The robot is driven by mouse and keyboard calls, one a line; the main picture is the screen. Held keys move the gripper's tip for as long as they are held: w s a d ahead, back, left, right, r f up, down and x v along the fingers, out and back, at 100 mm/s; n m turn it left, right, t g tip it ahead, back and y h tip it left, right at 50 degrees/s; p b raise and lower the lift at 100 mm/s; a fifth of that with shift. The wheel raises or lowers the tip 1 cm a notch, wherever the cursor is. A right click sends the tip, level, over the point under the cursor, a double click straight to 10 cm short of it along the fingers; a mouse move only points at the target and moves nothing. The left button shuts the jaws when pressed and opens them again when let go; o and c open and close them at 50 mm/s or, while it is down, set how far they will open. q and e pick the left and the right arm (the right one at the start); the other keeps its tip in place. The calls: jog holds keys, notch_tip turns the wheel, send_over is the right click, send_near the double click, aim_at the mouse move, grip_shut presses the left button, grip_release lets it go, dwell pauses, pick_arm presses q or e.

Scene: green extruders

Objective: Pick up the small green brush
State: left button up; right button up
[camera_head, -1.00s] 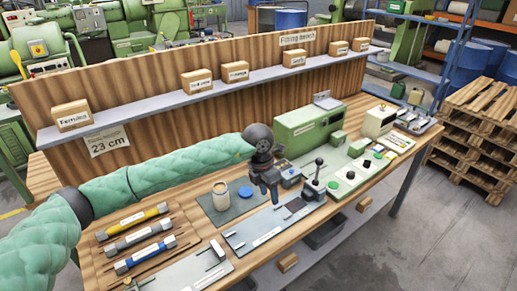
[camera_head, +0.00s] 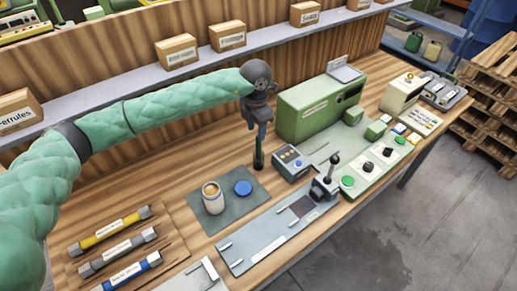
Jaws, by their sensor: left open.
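My left arm reaches in from the left, and its left gripper (camera_head: 258,162) points down over the bench (camera_head: 190,155), just behind the grey mat. It is open, with its dark fingers seen nearly edge-on. I see nothing held in it. My right gripper is not in view.
A jar (camera_head: 213,200) and a blue lid (camera_head: 243,188) are on the grey mat (camera_head: 205,226). A green machine (camera_head: 305,108), a small control box (camera_head: 291,165) and a lever fixture (camera_head: 326,183) stand to the right. Labelled tools (camera_head: 108,229) lie at front left.

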aim_at(258, 142)
pick_arm(q)
jog(key=shift+d+f, duration=0.1)
jog(key=shift+f, duration=0.85)
jog(key=f, duration=0.2)
jog(key=f+p, duration=0.1)
jog(key=f, duration=0.1)
jog(key=shift+s+d+f, duration=0.1)
jog(key=shift+s+d, duration=0.05)
jog(key=shift+d, duration=0.1)
jog(key=shift+c, duration=0.2)
jog(key=c, duration=0.3)
grip_shut()
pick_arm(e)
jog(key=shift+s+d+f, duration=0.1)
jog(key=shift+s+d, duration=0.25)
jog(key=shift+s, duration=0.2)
